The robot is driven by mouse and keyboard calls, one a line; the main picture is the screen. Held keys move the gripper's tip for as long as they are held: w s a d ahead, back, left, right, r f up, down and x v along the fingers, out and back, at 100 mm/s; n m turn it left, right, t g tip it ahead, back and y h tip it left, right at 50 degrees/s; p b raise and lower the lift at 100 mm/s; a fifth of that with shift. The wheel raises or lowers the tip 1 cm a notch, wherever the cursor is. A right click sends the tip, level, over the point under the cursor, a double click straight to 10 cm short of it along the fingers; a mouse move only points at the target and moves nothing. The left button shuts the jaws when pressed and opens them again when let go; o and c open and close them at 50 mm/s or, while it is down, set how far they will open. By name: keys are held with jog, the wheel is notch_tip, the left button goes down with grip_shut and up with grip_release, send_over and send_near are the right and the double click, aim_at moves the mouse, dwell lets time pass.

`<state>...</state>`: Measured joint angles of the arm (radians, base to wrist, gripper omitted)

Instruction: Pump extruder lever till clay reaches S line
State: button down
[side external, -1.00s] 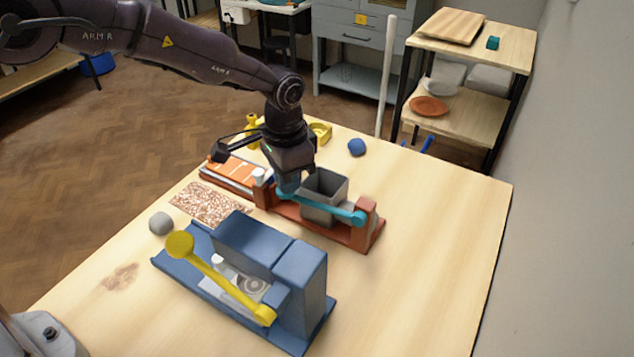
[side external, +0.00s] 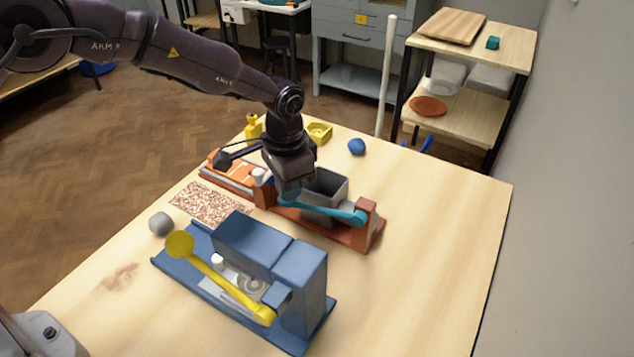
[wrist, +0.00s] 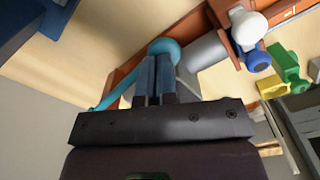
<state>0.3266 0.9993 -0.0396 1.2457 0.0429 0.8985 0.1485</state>
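The extruder has a red-brown base (side external: 345,232), a grey open box (side external: 325,192) and a teal lever (side external: 335,210) pivoted at its right post. An orange board with pale cross lines (side external: 228,168) extends from its left end, beside a white knob (side external: 258,175). I cannot make out clay or an S mark on it. My gripper (wrist: 155,75) points down at the free end of the teal lever, its fingers together. The lever's round end (wrist: 165,48) shows just beyond the fingertips in the wrist view; contact is hard to tell. In the side view the hand hides that end.
A blue machine (side external: 270,245) with a yellow lever (side external: 220,275) stands in front. A speckled mat (side external: 210,203) and grey ball (side external: 160,223) lie to the left. A blue lump (side external: 357,147) and yellow items (side external: 320,132) sit behind. The table's right side is clear.

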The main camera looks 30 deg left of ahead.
notch_tip(320, 180, up, 10)
dwell(0.8)
dwell(0.5)
jog(key=shift+r, duration=2.45)
jog(key=s+a+r+n+t, duration=0.2)
jog(key=s+a, duration=0.4)
jog(key=s, duration=0.3)
jog(key=s+a+r+n+t, duration=0.1)
jog(key=s+a+r, duration=0.4)
jog(key=s, duration=0.5)
jog(key=s+a+r+n+t, duration=0.2)
jog(key=s+a, duration=0.4)
jog(key=s, duration=0.4)
jog(key=shift+a+r+n+t, duration=0.3)
jog(key=shift+a+r+n, duration=0.15)
jog(key=shift+r, duration=0.5)
